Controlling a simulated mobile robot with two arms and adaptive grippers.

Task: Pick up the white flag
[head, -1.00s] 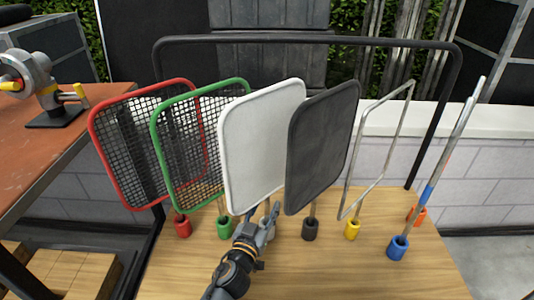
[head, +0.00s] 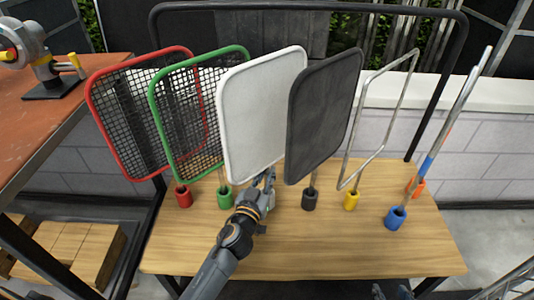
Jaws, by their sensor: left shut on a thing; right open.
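The white flag (head: 262,115) is a white rounded panel on a thin pole, standing upright and leaning slightly between the green mesh flag and the dark grey flag. My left gripper (head: 266,182) is shut on the white flag's pole just below the panel. The lower pole and its holder are hidden behind the gripper, so I cannot tell whether the pole is still in its holder. My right gripper (head: 391,291) is open and empty, with its tips just showing at the bottom edge, in front of the table.
A red mesh flag (head: 130,125), a green mesh flag (head: 196,150), a dark grey flag (head: 322,115) and a wire frame (head: 381,120) stand close by in coloured holders. A wooden table (head: 330,240) has free room in front. A black bar frame (head: 455,60) stands behind.

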